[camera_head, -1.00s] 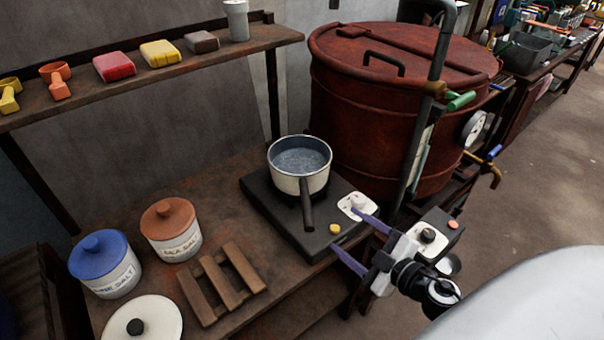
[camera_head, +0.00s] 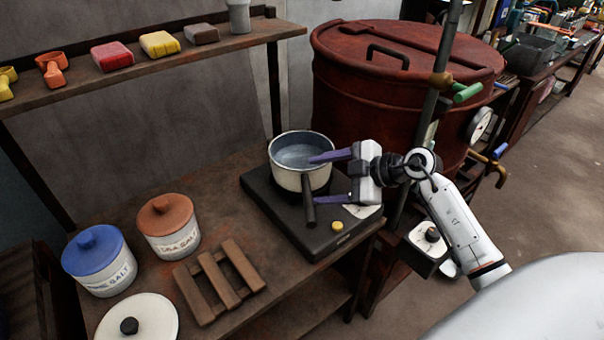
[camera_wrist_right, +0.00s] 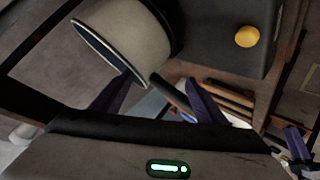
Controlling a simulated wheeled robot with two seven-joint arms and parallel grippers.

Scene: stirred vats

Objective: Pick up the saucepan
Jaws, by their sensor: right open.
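The saucepan (camera_head: 296,178) is cream-coloured with a grey inside and a dark handle (camera_head: 308,203) that points toward the front. It stands on the black hotplate (camera_head: 262,196) and looks to hold liquid. My right gripper (camera_head: 320,180) is open, at the right side of the pan, with its purple fingers pointing left. In the head view one finger overlaps the pan's rim and the other is beside the handle. In the right wrist view the saucepan (camera_wrist_right: 130,40) is close, and its handle (camera_wrist_right: 170,97) runs between the two fingers. I cannot tell whether they touch it. My left gripper is out of view.
A yellow knob (camera_head: 337,226) is on the hotplate's front. Left are a blue-lidded jar (camera_head: 100,265), a brown-lidded jar (camera_head: 167,230), a wooden rack (camera_head: 220,281) and a white lid (camera_head: 150,318). A large red vat (camera_head: 390,110) stands behind right. A shelf (camera_head: 150,70) runs above.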

